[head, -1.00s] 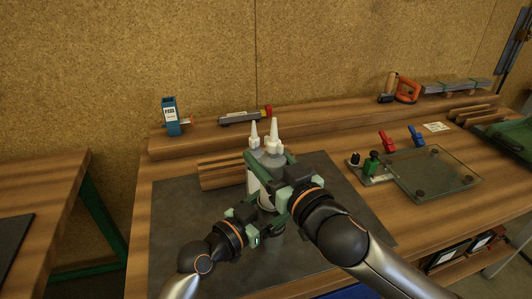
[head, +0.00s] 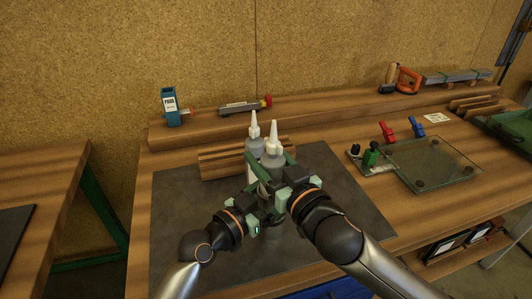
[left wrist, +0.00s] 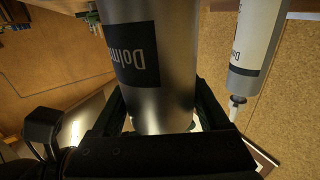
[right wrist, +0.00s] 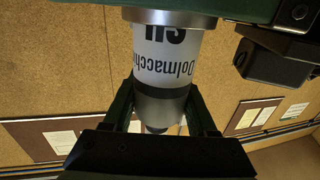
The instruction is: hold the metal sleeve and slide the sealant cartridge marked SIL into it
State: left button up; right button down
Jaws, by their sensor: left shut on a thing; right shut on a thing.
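The cartridge marked SIL (right wrist: 163,62) has a white label and a dark band. It stands about upright in the head view (head: 272,161), its white nozzle up. My right gripper (head: 279,180) is shut on it. The metal sleeve (left wrist: 168,90) is a grey cylinder with a dark label, shut in my left gripper (head: 262,208) below the right one. In the right wrist view, the sleeve's rim (right wrist: 169,17) surrounds the cartridge and part of the label runs under it. The arms hide most of the sleeve in the head view; the depth inside cannot be told.
Another nozzled cartridge (head: 254,148) stands just behind, by the wooden block (head: 217,163). A glass plate (head: 437,165) with clamps lies to the right. The dark mat (head: 190,215) is mostly clear. A blue box (head: 169,107) stands on the back ledge.

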jog(key=shift+f, duration=0.2)
jog(key=shift+f, duration=2.3)
jog(key=shift+c, duration=0.8)
grip_release()
jog(key=shift+o, duration=0.2)
jog(key=shift+f, duration=0.1)
jog(key=shift+s, duration=0.15)
jog(key=v, duration=1.1)
jog(key=shift+s+d, duration=0.3)
